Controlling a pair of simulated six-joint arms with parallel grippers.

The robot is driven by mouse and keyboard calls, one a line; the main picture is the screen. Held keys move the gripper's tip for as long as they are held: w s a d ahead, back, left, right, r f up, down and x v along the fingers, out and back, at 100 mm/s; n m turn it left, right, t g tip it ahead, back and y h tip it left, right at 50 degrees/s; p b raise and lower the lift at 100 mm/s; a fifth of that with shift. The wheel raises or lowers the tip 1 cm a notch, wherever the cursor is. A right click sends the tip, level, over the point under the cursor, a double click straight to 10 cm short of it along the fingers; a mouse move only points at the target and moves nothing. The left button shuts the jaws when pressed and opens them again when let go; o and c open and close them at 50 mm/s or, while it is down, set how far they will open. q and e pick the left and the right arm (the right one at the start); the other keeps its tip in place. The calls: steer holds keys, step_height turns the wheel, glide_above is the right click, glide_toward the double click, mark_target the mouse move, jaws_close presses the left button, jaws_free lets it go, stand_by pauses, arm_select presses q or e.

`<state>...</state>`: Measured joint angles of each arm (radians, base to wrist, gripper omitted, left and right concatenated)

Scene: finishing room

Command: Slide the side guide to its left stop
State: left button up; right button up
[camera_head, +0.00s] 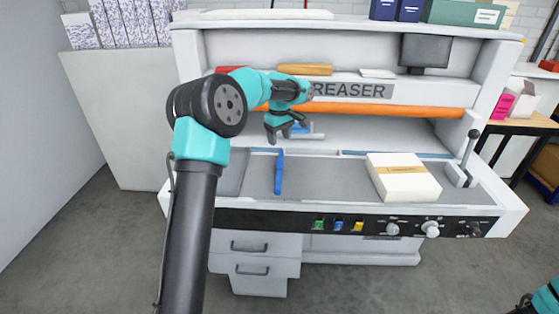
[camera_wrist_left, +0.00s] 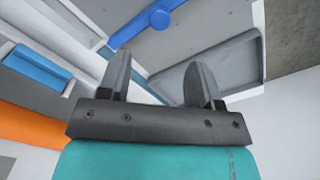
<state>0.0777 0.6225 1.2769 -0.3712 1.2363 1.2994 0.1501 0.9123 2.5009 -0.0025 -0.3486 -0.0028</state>
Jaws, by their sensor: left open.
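The side guide is a blue bar (camera_head: 279,172) on the grey bed of the creaser, running front to back left of the bed's middle. In the left wrist view the blue bar with its round knob (camera_wrist_left: 150,22) shows at the top, beyond the fingers. My left gripper (camera_head: 285,133) hangs over the back of the bed, near the far end of the bar. Its two fingers (camera_wrist_left: 160,78) are apart, with nothing between them. A small part of my right arm is cut off at the bottom right corner of the head view; its finger state is unclear.
A white paper stack with a tan band (camera_head: 403,176) lies right of the guide. A dark grey panel (camera_head: 233,172) is at the bed's left. An orange bar (camera_head: 420,111) crosses behind. A lever (camera_head: 468,148) stands at the right. The bed between guide and stack is clear.

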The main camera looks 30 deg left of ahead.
mark_target(280, 161)
arm_select(q)
step_height(280, 161, down, 10)
steer(key=shift+f, duration=0.2)
stand_by(0.3)
jaws_close()
